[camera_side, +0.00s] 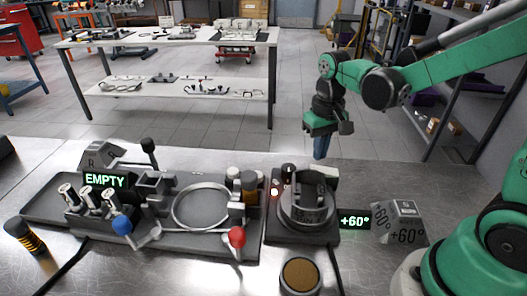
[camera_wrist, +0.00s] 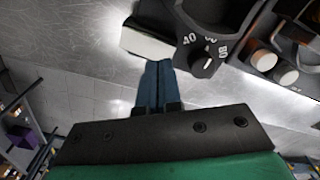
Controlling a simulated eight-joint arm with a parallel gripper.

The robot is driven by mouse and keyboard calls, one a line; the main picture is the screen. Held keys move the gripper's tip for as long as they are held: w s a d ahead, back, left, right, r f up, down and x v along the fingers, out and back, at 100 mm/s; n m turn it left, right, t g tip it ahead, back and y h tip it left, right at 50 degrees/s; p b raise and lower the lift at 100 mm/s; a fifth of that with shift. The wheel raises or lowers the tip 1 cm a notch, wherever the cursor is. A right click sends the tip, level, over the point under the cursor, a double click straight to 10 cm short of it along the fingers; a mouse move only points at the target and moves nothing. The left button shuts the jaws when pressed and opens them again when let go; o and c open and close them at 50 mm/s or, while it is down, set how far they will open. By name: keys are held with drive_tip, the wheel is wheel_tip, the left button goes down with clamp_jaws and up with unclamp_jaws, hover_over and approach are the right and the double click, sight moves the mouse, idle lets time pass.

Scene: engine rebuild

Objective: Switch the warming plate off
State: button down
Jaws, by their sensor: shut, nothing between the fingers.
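The warming plate (camera_side: 290,236) is a dark box with a round metal piece on top, right of centre in the side view. A small light on it glows red, and a green display (camera_side: 354,221) beside it reads +60°. In the wrist view the plate's dark body (camera_wrist: 182,28) carries a black dial knob (camera_wrist: 203,66) with the numbers 40, 60 and 80 around it. The exact setting of its white mark is hard to tell. My gripper (camera_side: 320,155) is shut and empty, pointing down above and behind the plate. Its blue fingers (camera_wrist: 158,70) appear left of the knob, apart from it.
A pale block (camera_wrist: 147,40) lies near the fingertips in the wrist view. A +60° sign block (camera_side: 399,222) stands right of the plate. Left is a tray fixture (camera_side: 225,245) with a ring, levers and an EMPTY display (camera_side: 106,180). Bare bench lies behind the plate.

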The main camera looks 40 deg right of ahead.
sight(317, 169)
drive_tip(key=shift+f, duration=1.55)
idle(0.6)
drive_tip(key=shift+r, duration=3.55)
drive_tip(key=shift+s+a+r+t, duration=0.25)
drive_tip(key=shift+t, duration=0.05)
drive_tip(key=a+t, duration=0.1)
drive_tip(key=s+a+r+n+t, duration=0.1)
drive_tip(key=t, duration=0.1)
drive_tip(key=s+n+t, duration=0.1)
drive_tip(key=shift+s+a+r, duration=0.25)
drive_tip(key=shift+a+r, duration=0.05)
drive_tip(key=shift+a, duration=0.1)
drive_tip(key=shift+s+a+n+t, duration=0.2)
drive_tip(key=shift+a+n+t, duration=0.1)
drive_tip(key=shift+t, duration=0.35)
drive_tip(key=shift+s+a+n+t, duration=0.2)
drive_tip(key=shift+a+t, duration=0.05)
drive_tip(key=shift+t, duration=0.4)
